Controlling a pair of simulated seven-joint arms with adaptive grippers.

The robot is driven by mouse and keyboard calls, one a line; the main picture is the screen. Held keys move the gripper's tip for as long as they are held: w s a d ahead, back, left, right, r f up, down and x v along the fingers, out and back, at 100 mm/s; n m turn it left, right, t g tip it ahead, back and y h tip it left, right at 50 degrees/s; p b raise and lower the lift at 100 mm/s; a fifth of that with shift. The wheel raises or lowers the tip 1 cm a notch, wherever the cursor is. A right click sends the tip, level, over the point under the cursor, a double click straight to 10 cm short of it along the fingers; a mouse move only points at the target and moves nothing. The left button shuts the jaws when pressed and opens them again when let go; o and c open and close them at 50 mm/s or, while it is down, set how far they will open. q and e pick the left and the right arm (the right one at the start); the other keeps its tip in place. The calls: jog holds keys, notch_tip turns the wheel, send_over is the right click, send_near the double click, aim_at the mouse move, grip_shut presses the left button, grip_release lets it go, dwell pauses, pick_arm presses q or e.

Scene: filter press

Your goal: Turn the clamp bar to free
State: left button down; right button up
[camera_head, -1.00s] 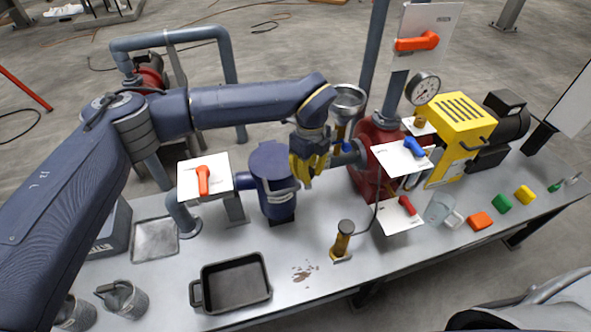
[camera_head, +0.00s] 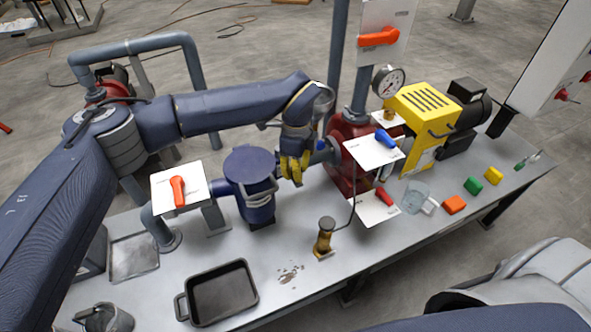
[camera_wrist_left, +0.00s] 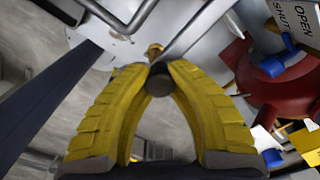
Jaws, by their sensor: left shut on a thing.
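The blue filter pot (camera_head: 257,207) with its round lid (camera_head: 250,165) stands on the bench, left of my left gripper (camera_head: 293,175). The yellow fingers come down beside the lid's right side in the head view. In the left wrist view my left gripper (camera_wrist_left: 158,85) is closed around the dark round end of a bar, which I take to be the clamp bar (camera_wrist_left: 158,80). A brass piece (camera_wrist_left: 154,51) shows just beyond it. The fingers hide most of the bar in the head view, so its angle is unclear. My right gripper is not in view.
White panels with a red-orange handle (camera_head: 178,190), a blue handle (camera_head: 385,138) and a red handle (camera_head: 384,197) surround the work area. A gauge (camera_head: 388,80) stands behind. A black tray (camera_head: 254,301) and a brass post (camera_head: 324,238) stand in front.

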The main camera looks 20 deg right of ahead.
pick_arm(q)
jog(key=shift+d, duration=0.1)
jog(key=c, duration=1.1)
grip_release()
jog(key=shift+o, duration=0.2)
notch_tip(320, 180, up, 12)
